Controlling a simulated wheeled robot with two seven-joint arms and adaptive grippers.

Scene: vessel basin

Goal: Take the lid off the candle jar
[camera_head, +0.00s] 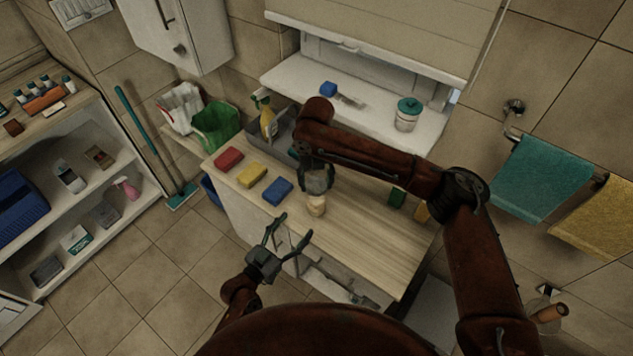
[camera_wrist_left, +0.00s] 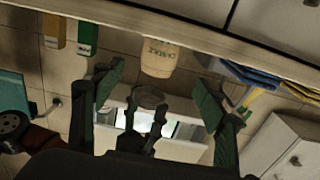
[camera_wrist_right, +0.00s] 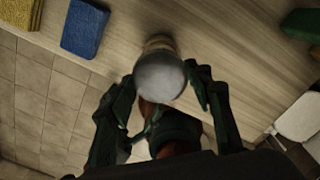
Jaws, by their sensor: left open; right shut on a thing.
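The candle jar (camera_head: 316,207) is a small cream jar standing on the wooden counter near its front edge. It shows upside down with dark lettering in the left wrist view (camera_wrist_left: 158,58). My right gripper (camera_head: 317,178) is above the jar, shut on the round grey lid (camera_wrist_right: 160,76). In the left wrist view the lid (camera_wrist_left: 149,97) is clear of the jar, with a gap between them. My left gripper (camera_head: 287,233) is open and empty, in front of the counter edge and left of the jar.
Red (camera_head: 228,159), yellow (camera_head: 251,175) and blue (camera_head: 278,190) sponges lie on the counter (camera_head: 370,245) to the left of the jar. Green and yellow blocks stand at its right. A jar with a teal lid (camera_head: 407,115) stands on the window sill.

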